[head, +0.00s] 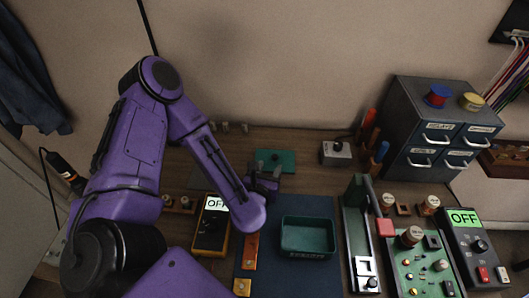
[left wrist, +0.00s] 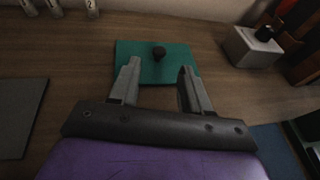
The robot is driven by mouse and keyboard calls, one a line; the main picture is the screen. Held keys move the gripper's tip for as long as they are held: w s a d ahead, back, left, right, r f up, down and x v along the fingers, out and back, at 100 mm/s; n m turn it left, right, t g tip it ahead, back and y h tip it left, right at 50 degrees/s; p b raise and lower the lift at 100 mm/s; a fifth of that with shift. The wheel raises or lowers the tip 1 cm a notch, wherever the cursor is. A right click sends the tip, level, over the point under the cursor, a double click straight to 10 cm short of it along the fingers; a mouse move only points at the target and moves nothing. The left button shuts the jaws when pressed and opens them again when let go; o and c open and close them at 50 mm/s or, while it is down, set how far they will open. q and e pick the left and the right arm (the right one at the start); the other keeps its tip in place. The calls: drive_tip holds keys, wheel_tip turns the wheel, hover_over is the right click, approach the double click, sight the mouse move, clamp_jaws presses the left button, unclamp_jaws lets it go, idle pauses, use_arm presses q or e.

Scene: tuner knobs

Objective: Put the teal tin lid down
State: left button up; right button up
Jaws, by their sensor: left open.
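The teal tin lid (head: 284,158) lies flat on the wooden bench, behind the blue mat. In the left wrist view the lid (left wrist: 186,61) has a dark round knob (left wrist: 159,53) near its middle. My left gripper (head: 265,177) is open at the near edge of the lid. In the left wrist view its two fingers (left wrist: 157,85) are apart with nothing between them, and the knob stands beyond the fingertips. The teal tin (head: 307,237) stands open and looks empty on the blue mat. My right gripper is not in view.
A yellow meter (head: 212,224) reading OFF is left of the blue mat (head: 322,286). A grey box with a black knob (head: 336,152) is right of the lid. A drawer cabinet (head: 425,130) and a green circuit board (head: 420,266) occupy the right side.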

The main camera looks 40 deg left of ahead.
use_arm(q)
drive_tip(key=v, duration=0.4)
drive_tip(key=shift+s+d+r, duration=0.1)
drive_tip(key=shift+d+r, duration=0.05)
drive_tip(key=shift+r, duration=0.05)
drive_tip(key=shift+s+d+r+p, duration=0.15)
drive_tip(key=shift+s+r+p, duration=0.15)
drive_tip(key=shift+s+p, duration=0.35)
drive_tip(key=shift+d+p, duration=0.1)
drive_tip(key=shift+p, duration=0.2)
drive_tip(key=shift+s+f, duration=0.15)
drive_tip(key=shift+s, duration=0.05)
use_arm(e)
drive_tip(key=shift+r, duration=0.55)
